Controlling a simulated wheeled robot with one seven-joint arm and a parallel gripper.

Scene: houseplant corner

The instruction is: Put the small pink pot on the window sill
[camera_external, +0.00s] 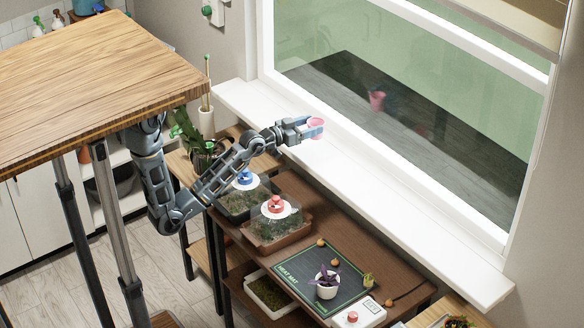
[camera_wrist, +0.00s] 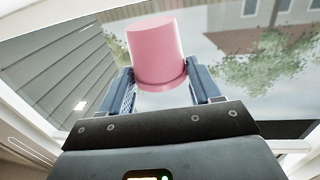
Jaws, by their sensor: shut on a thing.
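The small pink pot (camera_external: 315,124) is between the fingers of my gripper (camera_external: 312,130), over the white window sill (camera_external: 385,186) near its back left part. In the wrist view the pink pot (camera_wrist: 155,52) fills the space between the two blue-grey fingers of my gripper (camera_wrist: 160,88), which touch it on both sides. My gripper is shut on the pot. I cannot tell whether the pot's base touches the sill or is a little above it.
Behind the sill is the window glass (camera_external: 400,110), with a pink reflection in it. Below the sill, a brown table (camera_external: 350,245) holds two domed trays, a heat mat (camera_external: 318,275) and a white-potted purple plant (camera_external: 326,285). The sill to the right is clear.

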